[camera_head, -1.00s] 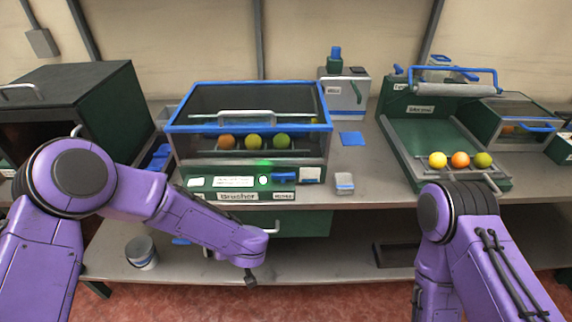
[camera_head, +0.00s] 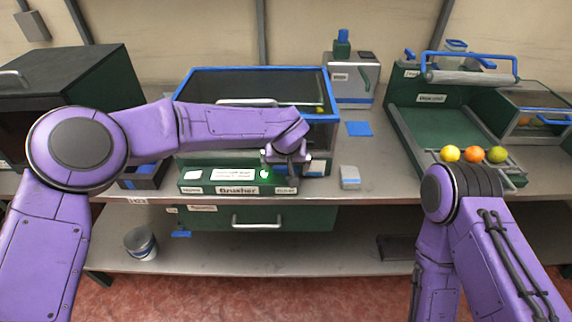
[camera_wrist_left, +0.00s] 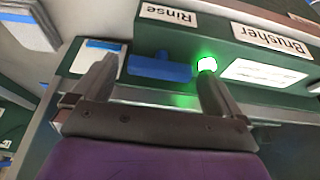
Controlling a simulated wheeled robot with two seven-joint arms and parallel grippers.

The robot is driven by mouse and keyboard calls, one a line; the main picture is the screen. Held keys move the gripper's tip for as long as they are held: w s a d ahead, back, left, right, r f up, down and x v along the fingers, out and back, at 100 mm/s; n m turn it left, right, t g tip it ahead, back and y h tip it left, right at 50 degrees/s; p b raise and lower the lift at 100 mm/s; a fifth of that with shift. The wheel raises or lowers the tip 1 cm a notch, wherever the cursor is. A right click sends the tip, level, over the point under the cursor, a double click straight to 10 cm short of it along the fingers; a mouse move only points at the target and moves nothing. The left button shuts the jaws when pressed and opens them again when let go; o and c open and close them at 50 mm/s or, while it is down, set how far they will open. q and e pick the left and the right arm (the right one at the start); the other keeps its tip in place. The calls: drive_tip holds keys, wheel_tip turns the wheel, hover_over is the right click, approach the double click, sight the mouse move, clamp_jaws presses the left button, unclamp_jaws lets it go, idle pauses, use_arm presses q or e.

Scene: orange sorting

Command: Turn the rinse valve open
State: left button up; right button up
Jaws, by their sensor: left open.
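The blue rinse valve handle (camera_wrist_left: 160,68) is on the green front panel of the brusher, below the Rinse label (camera_wrist_left: 168,14) in the left wrist view. It lies crosswise in that picture, beside a glowing green light (camera_wrist_left: 206,65). My left gripper (camera_head: 288,168) is at the panel's right part in the head view and hides most of the handle there. In the left wrist view its two fingers stand open, one on each side of the handle. I cannot tell whether they touch it. My right gripper is out of view.
The brusher's blue-rimmed glass cover (camera_head: 255,69) rises behind my left arm. A small grey block (camera_head: 350,177) stands right of the brusher on the bench.

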use_arm(q)
drive_tip(key=shift+w+f, duration=0.1)
drive_tip(key=shift+f, duration=0.1)
drive_tip(key=c, duration=1)
drive_tip(key=n+p, duration=0.1)
drive_tip(key=p, duration=0.1)
drive_tip(key=n+y+p, duration=0.1)
drive_tip(key=n+p, duration=0.1)
drive_tip(key=shift+d+r+p, duration=0.15)
drive_tip(key=shift+r+p, duration=0.2)
drive_tip(key=shift+f+n+y+p, duration=0.3)
drive_tip(key=shift+n+y, duration=0.1)
drive_tip(key=shift+n, duration=0.4)
drive_tip(key=o, duration=1)
